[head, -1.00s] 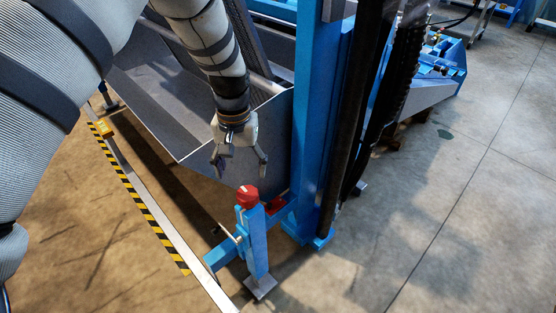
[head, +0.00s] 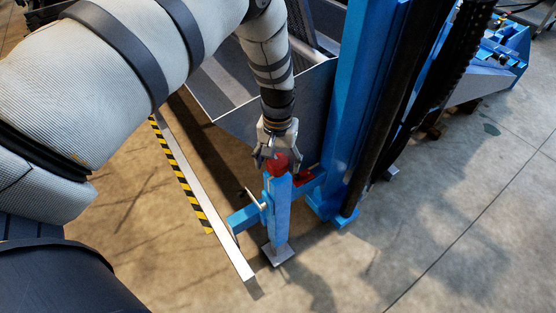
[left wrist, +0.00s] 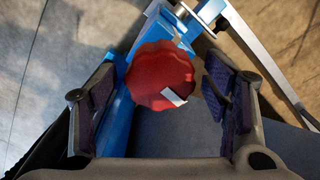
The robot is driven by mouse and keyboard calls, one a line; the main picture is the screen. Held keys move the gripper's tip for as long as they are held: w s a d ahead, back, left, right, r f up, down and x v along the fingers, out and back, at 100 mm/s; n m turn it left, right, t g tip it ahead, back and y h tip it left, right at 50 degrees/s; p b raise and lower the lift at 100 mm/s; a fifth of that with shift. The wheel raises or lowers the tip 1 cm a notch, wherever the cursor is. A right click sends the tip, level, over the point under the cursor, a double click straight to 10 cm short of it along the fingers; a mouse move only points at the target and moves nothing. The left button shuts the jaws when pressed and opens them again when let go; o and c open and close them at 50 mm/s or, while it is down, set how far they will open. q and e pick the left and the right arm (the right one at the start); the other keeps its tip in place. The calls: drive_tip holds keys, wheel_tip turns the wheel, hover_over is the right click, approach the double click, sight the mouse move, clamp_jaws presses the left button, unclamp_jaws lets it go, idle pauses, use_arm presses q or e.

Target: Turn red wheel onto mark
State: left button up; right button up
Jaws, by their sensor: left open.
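The red wheel (head: 279,161) is a small scalloped knob on top of a blue post (head: 279,210). In the left wrist view the red wheel (left wrist: 158,77) carries a white pointer stripe near its lower right edge. A pale patch (left wrist: 180,36) shows on the blue metal just beyond the wheel; I cannot tell whether it is the mark. My left gripper (head: 275,152) is open right at the wheel. In the left wrist view its two fingers (left wrist: 160,95) stand on either side of the wheel, with gaps visible. My right gripper is not in view.
A tall blue column (head: 355,110) with black hoses stands just right of the post. A grey metal trough (head: 245,115) lies behind. A metal rail with black-yellow stripes (head: 184,180) runs along the left.

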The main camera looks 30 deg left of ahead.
use_arm(q)
drive_tip(key=c, duration=1.2)
drive_tip(key=shift+o, duration=0.2)
drive_tip(key=n, duration=0.4)
drive_tip(key=n+b, duration=0.1)
drive_tip(key=n, duration=0.4)
drive_tip(key=shift+n, duration=0.3)
drive_tip(key=n, duration=0.4)
drive_tip(key=shift+n+b, duration=0.45)
drive_tip(key=shift+n, duration=2.05)
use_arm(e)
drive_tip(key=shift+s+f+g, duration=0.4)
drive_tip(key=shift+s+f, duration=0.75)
